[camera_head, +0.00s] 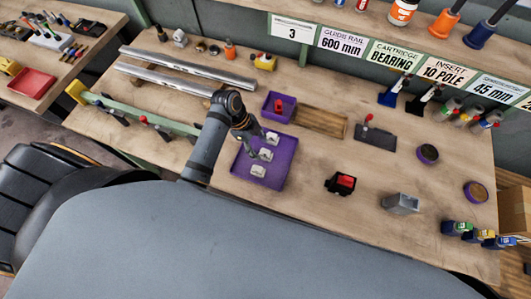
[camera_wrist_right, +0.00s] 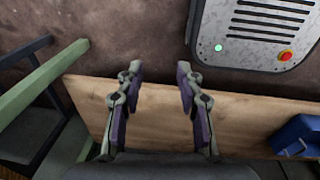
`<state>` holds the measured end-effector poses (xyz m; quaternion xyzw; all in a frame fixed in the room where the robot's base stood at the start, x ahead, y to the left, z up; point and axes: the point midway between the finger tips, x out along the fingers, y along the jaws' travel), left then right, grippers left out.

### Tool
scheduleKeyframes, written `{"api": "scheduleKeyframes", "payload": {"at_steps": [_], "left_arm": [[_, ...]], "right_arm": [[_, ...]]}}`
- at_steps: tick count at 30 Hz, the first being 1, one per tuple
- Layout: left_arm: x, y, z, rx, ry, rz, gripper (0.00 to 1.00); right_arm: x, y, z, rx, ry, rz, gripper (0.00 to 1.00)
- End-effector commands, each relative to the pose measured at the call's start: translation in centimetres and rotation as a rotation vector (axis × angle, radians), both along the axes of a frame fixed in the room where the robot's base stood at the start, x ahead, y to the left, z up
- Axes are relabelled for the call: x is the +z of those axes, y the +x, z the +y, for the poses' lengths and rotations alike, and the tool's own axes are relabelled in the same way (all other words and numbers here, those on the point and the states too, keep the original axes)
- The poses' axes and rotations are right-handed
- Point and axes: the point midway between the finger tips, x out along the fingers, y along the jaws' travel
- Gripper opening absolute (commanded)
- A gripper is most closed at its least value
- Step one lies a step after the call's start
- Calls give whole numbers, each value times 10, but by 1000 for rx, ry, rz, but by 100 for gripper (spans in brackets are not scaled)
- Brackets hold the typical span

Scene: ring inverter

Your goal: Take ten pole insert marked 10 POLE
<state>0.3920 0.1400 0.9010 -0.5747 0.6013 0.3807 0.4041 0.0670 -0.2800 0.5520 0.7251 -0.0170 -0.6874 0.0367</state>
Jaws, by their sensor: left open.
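A purple tray (camera_head: 242,172) on the bench holds three small light grey pieces: an upper one (camera_head: 272,138), a middle one (camera_head: 265,154) and a lower one (camera_head: 258,171). They look like inserts, but any marking on them is too small to read. My left gripper (camera_head: 254,147) hangs over the tray's upper left part, beside the upper and middle pieces. It is open; its fingertips are small and partly dark. A sign reading INSERT 10 POLE (camera_head: 443,72) is on the shelf edge. My right gripper (camera_wrist_right: 159,75) is open and empty in the right wrist view.
A smaller purple bin (camera_head: 279,107) with a red item stands above the tray, next to a wooden tray (camera_head: 320,121). A black and red device (camera_head: 341,184) and a grey metal block (camera_head: 401,204) are to the right. Long metal rails (camera_head: 188,67) lie at the upper left.

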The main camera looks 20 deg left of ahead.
Motion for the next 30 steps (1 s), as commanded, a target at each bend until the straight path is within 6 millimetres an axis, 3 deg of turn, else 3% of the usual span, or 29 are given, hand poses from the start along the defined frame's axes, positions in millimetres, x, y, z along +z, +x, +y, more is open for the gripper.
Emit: {"api": "scheduleKeyframes", "payload": {"at_steps": [2, 7, 10, 16, 19, 23, 30], "left_arm": [[-4, 0, -2, 1, 0, 0, 55], [-10, 0, -5, 1, 0, 3, 55], [-23, 0, -13, 2, -1, 4, 55], [-51, 1, -23, 1, 1, 0, 55], [-53, 1, -23, 1, 2, -2, 55], [-53, 1, -23, 1, 2, -2, 55], [-53, 1, -23, 1, 2, -1, 22]], "right_arm": [[1, 2, 1, 0, 1, -4, 37], [8, 43, 1, 2, 2, -66, 37], [19, 60, 2, 3, 3, -92, 37], [20, 44, 3, 1, 4, -67, 37], [19, 28, 3, 0, 3, -43, 37], [18, 23, 3, 1, 3, -35, 37], [19, 34, 3, 1, 4, -53, 37]]}}
